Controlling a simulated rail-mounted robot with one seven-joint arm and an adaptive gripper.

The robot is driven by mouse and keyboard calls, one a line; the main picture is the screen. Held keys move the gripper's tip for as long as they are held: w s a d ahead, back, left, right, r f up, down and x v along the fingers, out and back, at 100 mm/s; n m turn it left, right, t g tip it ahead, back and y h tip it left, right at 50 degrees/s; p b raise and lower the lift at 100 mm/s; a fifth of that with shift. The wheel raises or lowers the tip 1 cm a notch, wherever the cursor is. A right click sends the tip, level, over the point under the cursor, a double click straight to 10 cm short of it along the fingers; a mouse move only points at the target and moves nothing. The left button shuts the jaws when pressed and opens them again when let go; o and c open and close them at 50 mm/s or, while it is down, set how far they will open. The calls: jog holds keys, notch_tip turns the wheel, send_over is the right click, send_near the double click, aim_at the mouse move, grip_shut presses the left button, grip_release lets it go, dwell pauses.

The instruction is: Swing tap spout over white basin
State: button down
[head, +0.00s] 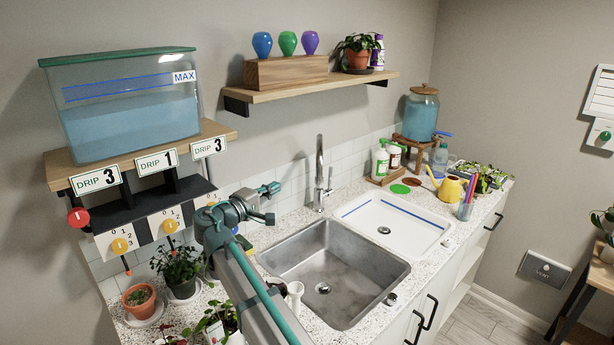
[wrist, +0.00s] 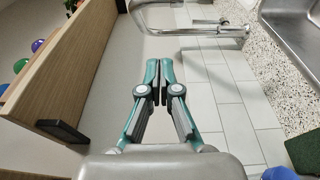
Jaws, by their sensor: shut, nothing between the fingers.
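The chrome tap (head: 319,178) stands upright at the back of the counter, behind the steel basin and the white basin. Its tall spout is seen nearly end-on in the head view, so its exact heading is hard to tell. The white basin (head: 372,211) is a shallow inset with a blue line and a drain, right of the steel basin (head: 335,262). My gripper (head: 277,187) is left of the tap, above the counter, apart from it. In the wrist view my gripper (wrist: 159,68) is shut and empty, with the curved tap (wrist: 190,31) just beyond its fingertips.
A wall shelf (head: 310,87) with plant and coloured bulbs hangs above; its underside shows in the wrist view (wrist: 75,65). A water tank (head: 125,115) and potted plants (head: 180,270) are left. Bottles (head: 380,162) and a yellow watering can (head: 450,188) stand behind and right of the white basin.

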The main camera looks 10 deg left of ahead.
aim_at(319, 174)
jog(key=s+d+p+x, duration=0.1)
jog(key=p+x, duration=0.4)
jog(key=x, duration=0.7)
jog(key=shift+d, duration=1)
